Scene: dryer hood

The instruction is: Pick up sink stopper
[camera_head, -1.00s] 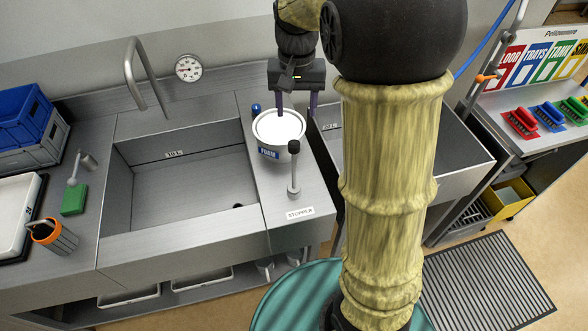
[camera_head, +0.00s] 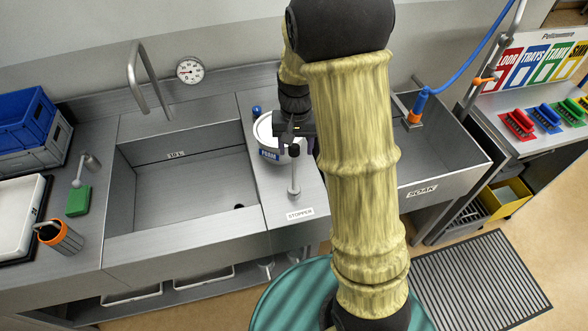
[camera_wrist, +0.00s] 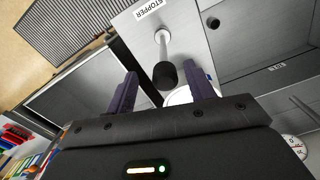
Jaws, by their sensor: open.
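The sink stopper (camera_head: 294,172) stands upright on the steel ledge right of the sink, behind the STOPPER label (camera_head: 300,214). It has a metal stem, a pale round base and a black knob on top. In the wrist view the stopper's black knob (camera_wrist: 165,75) shows between and beyond the fingertips, with nothing between the fingers. My gripper (camera_wrist: 166,84) is open, with two dark purple fingers. In the head view my arm partly hides the gripper, just behind and right of the knob.
A white tub labelled FOAM (camera_head: 268,154) stands right behind the stopper, close to my gripper. The empty sink basin (camera_head: 190,190) is to the left. The soak basin (camera_head: 455,150), with an orange-and-blue hose fitting (camera_head: 417,106), is to the right.

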